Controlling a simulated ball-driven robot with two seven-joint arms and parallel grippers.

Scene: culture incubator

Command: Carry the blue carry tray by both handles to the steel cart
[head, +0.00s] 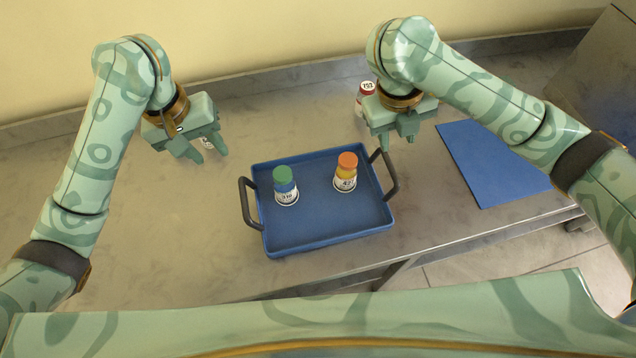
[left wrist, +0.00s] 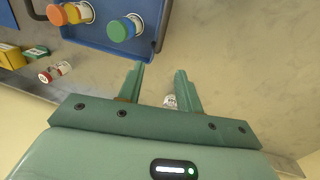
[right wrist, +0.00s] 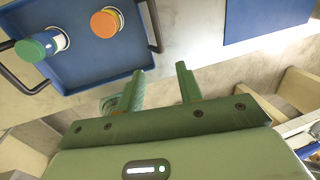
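The blue carry tray (head: 325,235) sits on a steel surface, with a dark handle on its left (head: 246,206) and one on its right (head: 391,176). A green-capped bottle (head: 285,187) and an orange-capped bottle (head: 345,172) stand upright in it. My left gripper (head: 212,153) is open and empty, up and left of the left handle, apart from it. My right gripper (head: 400,138) is open and empty, just beyond the right handle; contact is not seen. The tray also shows in the left wrist view (left wrist: 98,32) and right wrist view (right wrist: 78,72).
A blue flat panel (head: 490,165) lies right of the tray. A red-capped bottle (head: 365,92) stands behind my right gripper. Yellow boxes (left wrist: 10,55) show in the left wrist view. A small white-labelled item (left wrist: 170,101) shows between my left fingers. The steel surface left of the tray is clear.

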